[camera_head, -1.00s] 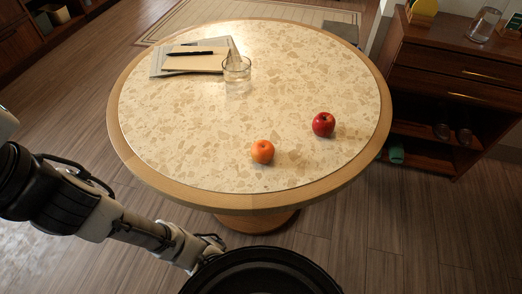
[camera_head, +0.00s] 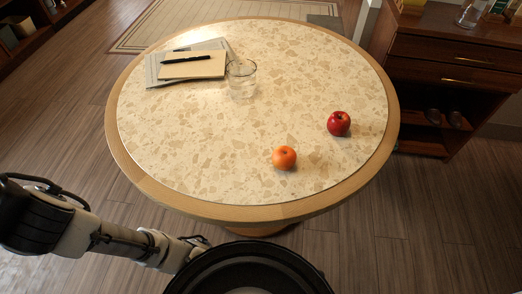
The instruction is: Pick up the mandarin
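The mandarin (camera_head: 285,158) is a small orange fruit resting on the near part of the round table (camera_head: 150,184), right of centre. My arm comes in from the left edge, below and left of the table. Its far end goes out of sight behind the black round part of my body at the bottom. My gripper is hidden, so its fingers do not show. Nothing touches the mandarin.
A red apple (camera_head: 339,123) lies right of and behind the mandarin. A clear glass (camera_head: 242,80) stands toward the back left, beside papers, a notepad (camera_head: 192,67) and a black pen (camera_head: 186,58). A dark wooden cabinet (camera_head: 445,72) stands at right. The tabletop's middle is clear.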

